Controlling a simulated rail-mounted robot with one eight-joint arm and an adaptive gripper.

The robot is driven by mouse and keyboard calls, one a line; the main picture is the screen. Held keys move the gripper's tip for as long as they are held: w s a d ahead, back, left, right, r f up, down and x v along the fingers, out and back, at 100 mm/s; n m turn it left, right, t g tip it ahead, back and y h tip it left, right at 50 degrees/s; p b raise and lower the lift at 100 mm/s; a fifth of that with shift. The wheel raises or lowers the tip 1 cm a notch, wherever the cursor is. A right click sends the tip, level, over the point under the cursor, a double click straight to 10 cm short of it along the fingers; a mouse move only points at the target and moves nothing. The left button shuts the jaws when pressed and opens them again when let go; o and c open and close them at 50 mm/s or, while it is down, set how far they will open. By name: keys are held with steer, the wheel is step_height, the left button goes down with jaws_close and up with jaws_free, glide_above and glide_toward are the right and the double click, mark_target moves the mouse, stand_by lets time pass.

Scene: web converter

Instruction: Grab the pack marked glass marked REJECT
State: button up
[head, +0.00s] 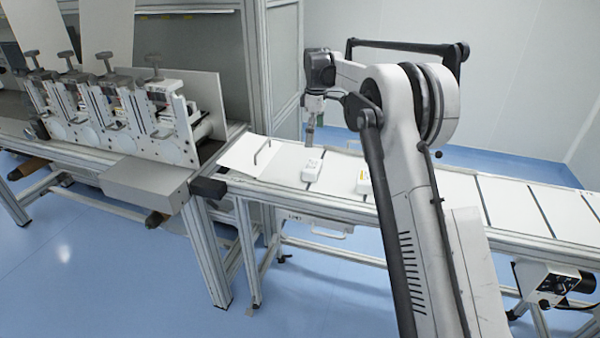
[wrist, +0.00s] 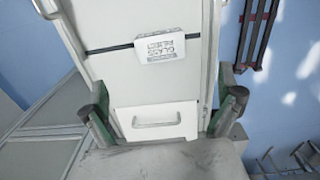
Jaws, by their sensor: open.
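A white pack (wrist: 160,45) with dark print that reads GLASS REJECT lies on the white conveyor bed in the wrist view, across a dark seam. It looks to be the white pack (head: 311,170) nearest the bed's left end in the head view, where its print is too small to read. My gripper (wrist: 165,108) is open and empty, its two fingers spread wide with the pack ahead, between their lines. In the head view my gripper (head: 310,136) hangs pointing down above the bed, behind that pack and apart from it.
A second pack with a yellow mark (head: 363,182) lies to the right, partly hidden by my arm. A panel with a handle (wrist: 158,122) is at the bed's end. A roller machine (head: 130,110) stands left. The conveyor bed (head: 515,205) is clear at right.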

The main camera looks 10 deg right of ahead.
mark_target(312, 164)
steer(key=f, duration=1.4)
steer(key=shift+w+a+f, duration=0.2)
steer(key=shift+a+f, duration=0.05)
steer(key=c, duration=1.2)
steer(key=shift+r, duration=0.1)
